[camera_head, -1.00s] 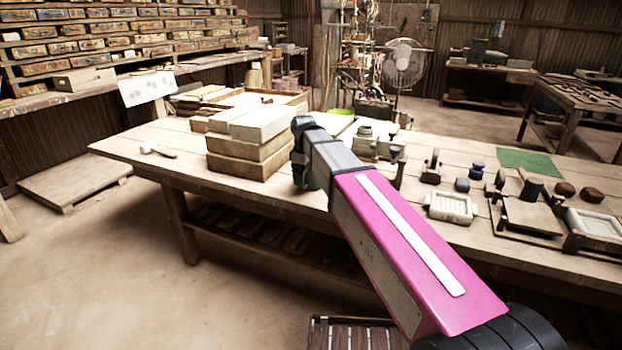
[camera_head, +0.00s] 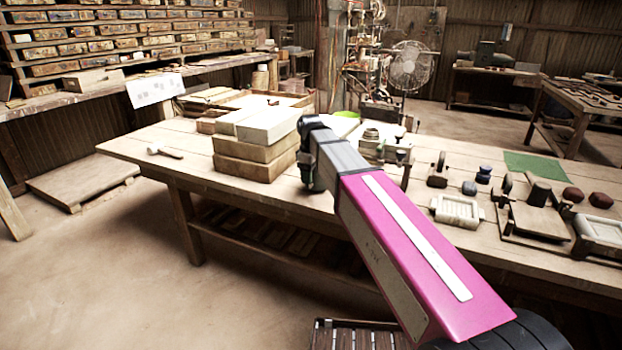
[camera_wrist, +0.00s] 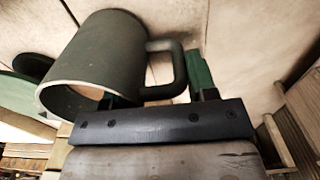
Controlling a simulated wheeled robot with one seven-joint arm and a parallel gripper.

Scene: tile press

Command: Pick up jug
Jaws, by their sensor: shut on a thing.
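The jug (camera_wrist: 97,55) is a dark grey-green, mug-shaped vessel with a squared handle, and it fills the upper left of the wrist view. It lies tilted in that picture, its open mouth towards the lower left. My gripper (camera_wrist: 165,82) is at the handle side, with a green finger right of the handle and the other finger partly hidden by the jug. It is shut on the jug by its handle. In the head view my gripper (camera_head: 312,182) is low at the end of my arm, over the table's front part, and the jug cannot be made out there.
Stacked pale blocks (camera_head: 255,150) stand close left of my gripper on the wooden table (camera_head: 135,150). A small hammer (camera_head: 165,152) lies farther left. Small jars (camera_head: 372,140), a pale tray (camera_head: 457,211) and press parts (camera_head: 538,215) stand to the right.

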